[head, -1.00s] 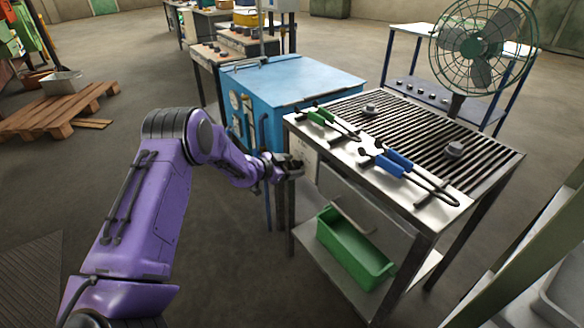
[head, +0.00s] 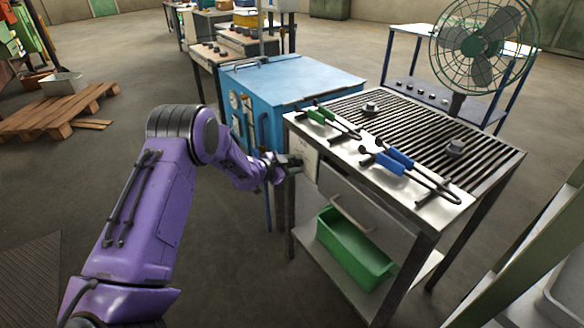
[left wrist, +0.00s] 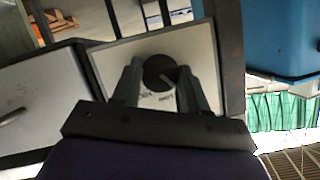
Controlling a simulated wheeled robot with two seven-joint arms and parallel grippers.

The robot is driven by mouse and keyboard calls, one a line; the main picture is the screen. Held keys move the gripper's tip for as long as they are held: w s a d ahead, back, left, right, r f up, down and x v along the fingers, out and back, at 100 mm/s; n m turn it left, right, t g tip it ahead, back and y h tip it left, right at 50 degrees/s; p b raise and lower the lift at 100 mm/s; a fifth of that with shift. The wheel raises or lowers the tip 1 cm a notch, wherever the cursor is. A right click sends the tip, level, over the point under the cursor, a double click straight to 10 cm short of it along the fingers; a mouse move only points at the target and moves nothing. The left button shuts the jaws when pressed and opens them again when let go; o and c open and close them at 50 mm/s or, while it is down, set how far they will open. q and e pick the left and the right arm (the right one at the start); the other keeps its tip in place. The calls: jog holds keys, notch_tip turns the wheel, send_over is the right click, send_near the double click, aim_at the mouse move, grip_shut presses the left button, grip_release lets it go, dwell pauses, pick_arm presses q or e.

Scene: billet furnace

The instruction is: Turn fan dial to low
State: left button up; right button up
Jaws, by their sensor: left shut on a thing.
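The fan dial (left wrist: 160,72) is a round black knob with a pale pointer line, on a light panel (left wrist: 112,60) with small printed labels below it in the left wrist view. The pointer slants down and right there, roughly toward the label that looks like "LOW"; its exact setting is hard to tell. My left gripper (left wrist: 159,88) has one finger on each side of the dial and is shut on it. In the head view my left gripper (head: 291,166) is at the panel (head: 307,161) on the grill table's left end and hides the dial. My right gripper is not in view.
The metal grill table (head: 300,122) carries green-handled tongs (head: 322,117) and blue-handled tongs (head: 390,160). A green bin (head: 350,250) sits on its lower shelf. A blue furnace box (head: 290,80) stands close behind. The green caged fan (head: 478,45) is at the back right.

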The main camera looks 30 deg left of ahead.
pick_arm(q)
jog(key=m+b, duration=0.1)
jog(key=m+t+y+b, duration=0.1)
jog(key=b, duration=0.1)
jog(key=shift+d+f, duration=0.1)
jog(key=shift+f, duration=0.25)
jog(key=m+t+y+b, duration=0.1)
jog(key=m+b, duration=0.1)
jog(key=shift+s+b, duration=0.1)
jog(key=shift+b, duration=0.3)
jog(key=shift+r+m+b, duration=0.15)
jog(key=shift+m+b, duration=0.45)
jog(key=o, duration=1.1)
jog(key=shift+c, duration=0.2)
jog(key=v, duration=1)
jog(key=shift+s+d, duration=0.2)
jog(key=shift+s, duration=0.1)
